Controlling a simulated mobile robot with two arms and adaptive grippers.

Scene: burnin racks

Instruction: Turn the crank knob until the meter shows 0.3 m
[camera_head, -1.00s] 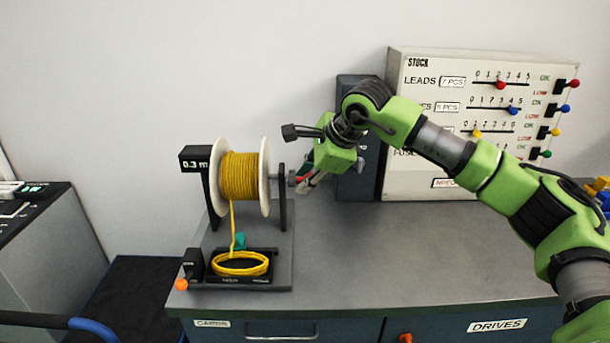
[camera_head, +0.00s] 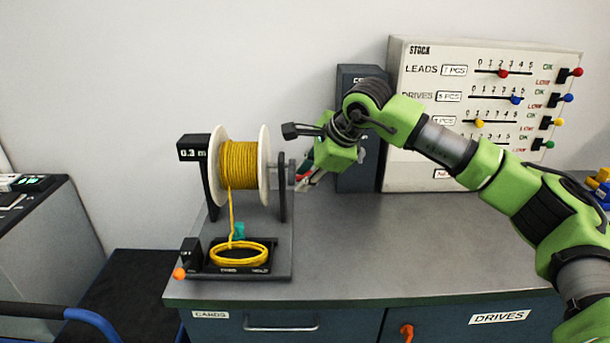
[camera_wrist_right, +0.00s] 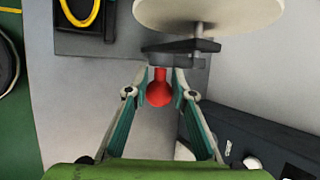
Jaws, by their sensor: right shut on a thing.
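The spool (camera_head: 238,165) of yellow cord stands in its frame at the left of the counter. Its meter (camera_head: 194,150) reads 0.3 m. Yellow cord runs down from the spool to a coil in the black tray (camera_head: 222,269). My right gripper (camera_head: 302,178) is at the crank on the spool's right side. In the right wrist view the red crank knob (camera_wrist_right: 159,93) sits between the fingertips of my right gripper (camera_wrist_right: 159,97), which is shut on it. My left gripper is not in view.
A teal piece (camera_head: 239,231) stands behind the coil and an orange knob (camera_head: 179,274) is at the tray's left. A stock board (camera_head: 420,150) with sliders stands at the back right. The counter's middle (camera_head: 390,250) is clear.

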